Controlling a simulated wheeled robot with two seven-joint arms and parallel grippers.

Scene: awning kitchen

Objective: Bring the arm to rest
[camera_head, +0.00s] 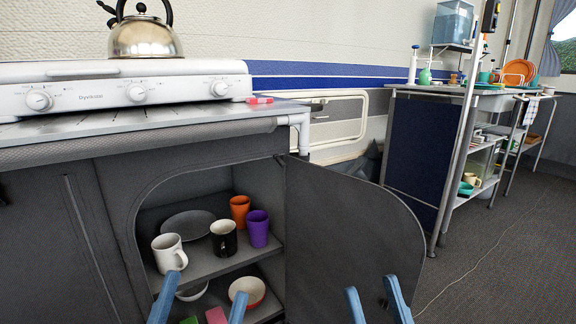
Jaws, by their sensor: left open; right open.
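My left gripper (206,285) shows at the bottom edge as two blue fingers set well apart, in front of the open cabinet's lower part. It is open, with no object held between its fingers. My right gripper (371,284) shows at the bottom edge in front of the open cabinet door. Its two blue fingers are apart and nothing is seen between them. The rest of both arms is out of view.
The cabinet door (345,235) stands open. A white mug (168,254), black mug (223,238), purple cup (257,228), orange cup (239,208) and dark plate (187,224) are on the upper shelf. Bowls sit below. A kettle (145,38) stands above.

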